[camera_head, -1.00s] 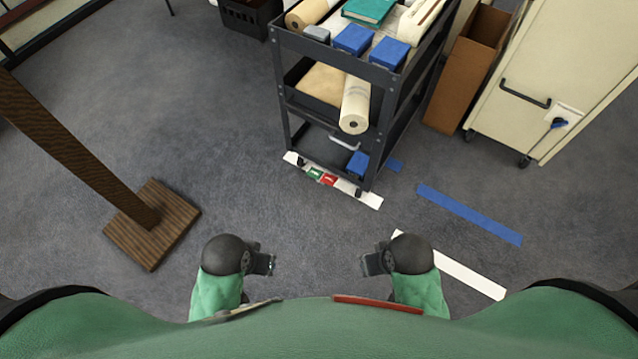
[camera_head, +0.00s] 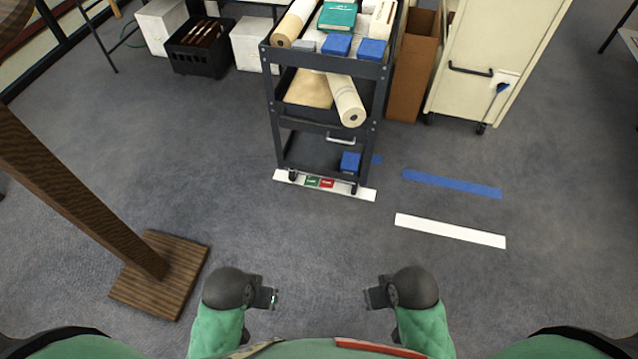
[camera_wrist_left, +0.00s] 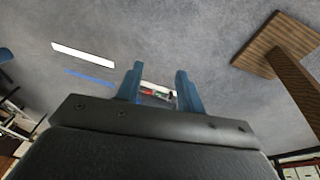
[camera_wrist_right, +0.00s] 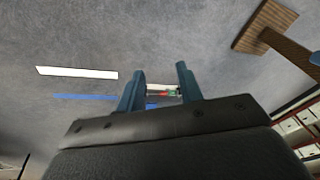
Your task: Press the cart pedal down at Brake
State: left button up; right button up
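The dark grey cart (camera_head: 322,126) stands ahead of me, loaded on its shelves. At its foot are two small pedals side by side, a green one (camera_head: 312,182) on the left and a red one (camera_head: 327,183) on the right; their lettering is too small to read. A white floor strip (camera_head: 358,193) runs under the cart's front edge. My left gripper (camera_head: 274,298) and right gripper (camera_head: 368,298) are low in front of me, well short of the cart. Both have spread, empty fingers, in the left wrist view (camera_wrist_left: 158,88) and right wrist view (camera_wrist_right: 160,88).
A wooden post on a square base (camera_head: 160,275) stands at the left. A brown open box (camera_head: 408,85) and a cream cabinet (camera_head: 478,60) on casters stand right of the cart. White (camera_head: 450,230) and blue (camera_head: 452,184) strips lie flat on the floor. The floor before the cart is clear.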

jog(key=shift+a, duration=0.1)
jog(key=shift+s+a, duration=0.2)
